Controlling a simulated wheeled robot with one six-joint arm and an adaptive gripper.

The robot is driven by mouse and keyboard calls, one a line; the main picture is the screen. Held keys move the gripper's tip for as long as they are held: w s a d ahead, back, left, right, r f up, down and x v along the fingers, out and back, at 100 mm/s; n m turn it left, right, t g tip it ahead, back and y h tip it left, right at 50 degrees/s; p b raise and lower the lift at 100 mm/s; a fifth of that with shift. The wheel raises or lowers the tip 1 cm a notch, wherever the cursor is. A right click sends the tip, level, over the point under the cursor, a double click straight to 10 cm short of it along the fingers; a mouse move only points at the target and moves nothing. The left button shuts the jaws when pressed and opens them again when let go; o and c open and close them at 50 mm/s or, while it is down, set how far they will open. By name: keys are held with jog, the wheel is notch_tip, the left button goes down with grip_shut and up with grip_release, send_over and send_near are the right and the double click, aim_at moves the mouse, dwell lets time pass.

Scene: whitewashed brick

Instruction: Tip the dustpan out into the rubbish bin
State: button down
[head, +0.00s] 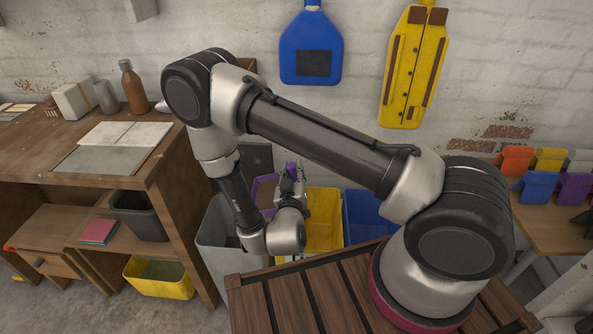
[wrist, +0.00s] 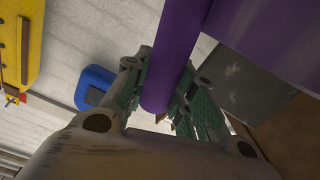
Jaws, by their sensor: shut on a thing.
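My gripper (head: 291,184) is shut on the handle of the purple dustpan (head: 263,190), partly hidden behind my arm in the head view. In the wrist view the purple handle (wrist: 176,58) lies between the two green-padded fingers of my gripper (wrist: 168,92), and the broad purple pan (wrist: 262,40) fills the upper right. The dustpan is up in the air near a tall grey bin (head: 213,238), which stands low behind my arm. I cannot tell which of the bins is the rubbish bin, nor whether anything lies in the pan.
A yellow bin (head: 323,220) and a blue bin (head: 363,214) stand right of the grey one. A wooden workbench (head: 60,150) with bottles is at the left, a dark bin (head: 140,216) on its shelf.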

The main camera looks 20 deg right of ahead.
jog(key=shift+w+a+f+n, duration=0.2)
jog(key=shift+a+n, duration=0.35)
jog(key=shift+n, duration=0.05)
jog(key=shift+w+a+f+n, duration=0.15)
jog(key=shift+a+f+n, duration=0.1)
jog(key=shift+a+n, duration=0.35)
jog(key=shift+w+a+f+n, duration=0.2)
jog(key=shift+a+n, duration=0.3)
jog(key=shift+n, duration=0.1)
jog(key=shift+w+a+f+n, duration=0.2)
jog(key=shift+a+n, duration=0.15)
jog(key=shift+a, duration=0.15)
jog(key=shift+w+a+f+n, duration=0.15)
jog(key=shift+a+n, duration=0.25)
jog(key=shift+a, duration=0.05)
jog(key=shift+w+a+f+n, duration=0.2)
jog(key=shift+a+n, duration=0.15)
jog(key=shift+a, duration=0.15)
jog(key=w+a+n, duration=0.2)
jog(key=a+n, duration=0.3)
jog(key=a, duration=0.1)
jog(key=w+a+n, duration=0.2)
jog(key=a+n, duration=0.2)
jog(key=a, duration=0.3)
jog(key=shift+w+a+r+n, duration=0.15)
jog(key=shift+w+a+n, duration=0.15)
jog(key=shift+w+n, duration=0.1)
